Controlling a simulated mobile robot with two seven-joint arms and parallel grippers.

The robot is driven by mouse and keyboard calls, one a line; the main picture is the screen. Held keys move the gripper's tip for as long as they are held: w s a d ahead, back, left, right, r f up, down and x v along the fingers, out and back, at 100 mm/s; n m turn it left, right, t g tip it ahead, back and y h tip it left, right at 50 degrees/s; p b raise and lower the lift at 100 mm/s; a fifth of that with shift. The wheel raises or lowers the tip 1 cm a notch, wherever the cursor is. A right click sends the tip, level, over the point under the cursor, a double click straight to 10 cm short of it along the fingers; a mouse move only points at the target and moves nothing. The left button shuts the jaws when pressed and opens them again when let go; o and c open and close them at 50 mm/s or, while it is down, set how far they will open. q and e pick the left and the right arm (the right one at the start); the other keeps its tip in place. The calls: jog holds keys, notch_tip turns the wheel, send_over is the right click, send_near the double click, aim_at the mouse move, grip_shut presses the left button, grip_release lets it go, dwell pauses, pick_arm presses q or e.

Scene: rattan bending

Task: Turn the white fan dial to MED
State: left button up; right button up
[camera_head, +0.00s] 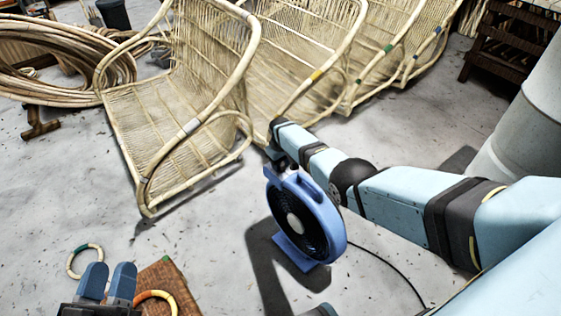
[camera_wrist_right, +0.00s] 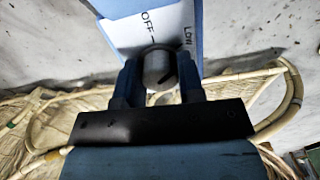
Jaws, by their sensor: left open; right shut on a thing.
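A blue fan (camera_head: 330,222) with a light hub stands on the floor in the middle of the head view. My right gripper (camera_head: 284,164) reaches it at its top from behind. The dial sits on a white label plate (camera_wrist_right: 130,22) that reads OFF and LOW. No MED mark is visible, and I cannot tell where the dial points. My left gripper (camera_head: 107,282) is open and empty at the lower left, away from the fan.
Several rattan chair frames (camera_head: 165,130) stand behind the fan. A rattan coil (camera_head: 50,85) lies at the upper left. Small rings (camera_head: 85,261) and a brown board (camera_head: 172,283) lie near my left gripper. A dark cable (camera_head: 398,270) crosses the floor at right.

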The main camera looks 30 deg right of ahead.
jog(key=m, duration=0.7)
jog(key=shift+p, duration=0.4)
pick_arm(q)
jog(key=shift+s+r+t, duration=0.1)
jog(key=shift+r+t, duration=0.2)
jog(key=shift+r, duration=0.55)
pick_arm(e)
jog(key=m, duration=0.6)
pick_arm(q)
jog(key=shift+a, duration=0.1)
pick_arm(e)
jog(key=o, duration=0.9)
pick_arm(q)
jog(key=shift+r, duration=0.1)
pick_arm(e)
jog(key=shift+r, duration=0.1)
